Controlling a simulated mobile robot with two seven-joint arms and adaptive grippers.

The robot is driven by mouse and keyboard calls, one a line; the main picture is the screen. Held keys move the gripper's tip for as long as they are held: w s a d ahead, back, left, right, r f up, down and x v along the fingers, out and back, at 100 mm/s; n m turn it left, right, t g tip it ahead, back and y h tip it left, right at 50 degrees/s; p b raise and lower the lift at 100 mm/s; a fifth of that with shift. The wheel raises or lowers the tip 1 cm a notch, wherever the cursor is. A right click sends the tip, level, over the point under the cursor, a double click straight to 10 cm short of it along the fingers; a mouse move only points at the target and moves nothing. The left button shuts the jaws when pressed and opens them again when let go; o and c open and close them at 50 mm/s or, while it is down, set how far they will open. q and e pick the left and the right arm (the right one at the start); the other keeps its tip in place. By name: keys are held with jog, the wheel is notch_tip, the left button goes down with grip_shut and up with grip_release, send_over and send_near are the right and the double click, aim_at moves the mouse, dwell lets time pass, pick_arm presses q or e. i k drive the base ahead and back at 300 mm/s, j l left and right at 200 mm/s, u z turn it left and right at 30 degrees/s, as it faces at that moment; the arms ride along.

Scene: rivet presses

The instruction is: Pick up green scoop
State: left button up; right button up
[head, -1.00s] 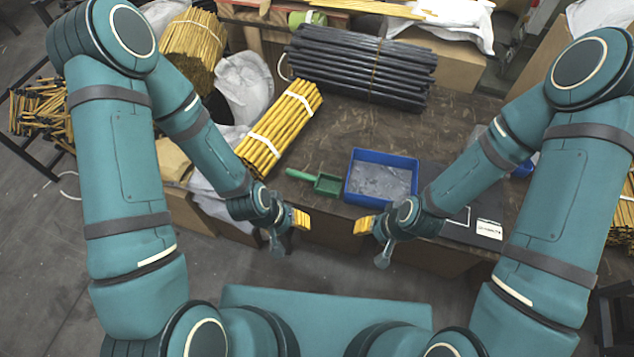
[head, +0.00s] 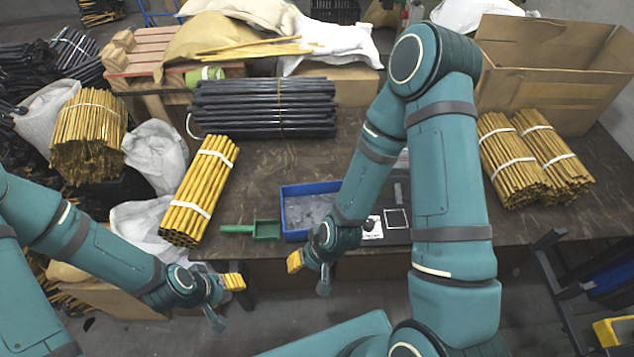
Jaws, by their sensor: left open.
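The green scoop (head: 265,229) lies on the dark table, its handle pointing left and its square pan beside the blue tray (head: 283,215). My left gripper (head: 226,301) is in front of the table edge, below and left of the scoop. It is open, empty and apart from the scoop. My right gripper (head: 308,275) is in front of the table edge, below the blue tray. Its yellow fingertip pad shows, but I cannot tell how far its jaws are apart. My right arm hides part of the tray's right side.
A bundle of yellow rods (head: 200,190) lies left of the scoop. A stack of black rods (head: 262,108) lies behind. More yellow bundles (head: 525,165) and a cardboard box (head: 545,70) are at the right. The brown table (head: 262,165) is bare between the rods and the scoop.

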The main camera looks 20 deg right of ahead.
aim_at(269, 230)
jog(key=i+j, duration=0.1)
jog(key=j, duration=0.35)
jog(key=i+j, duration=0.1)
jog(key=j, duration=0.3)
jog(key=i+j+z, duration=0.1)
jog(key=j, duration=0.35)
jog(key=i+j, duration=0.1)
jog(key=j, duration=0.3)
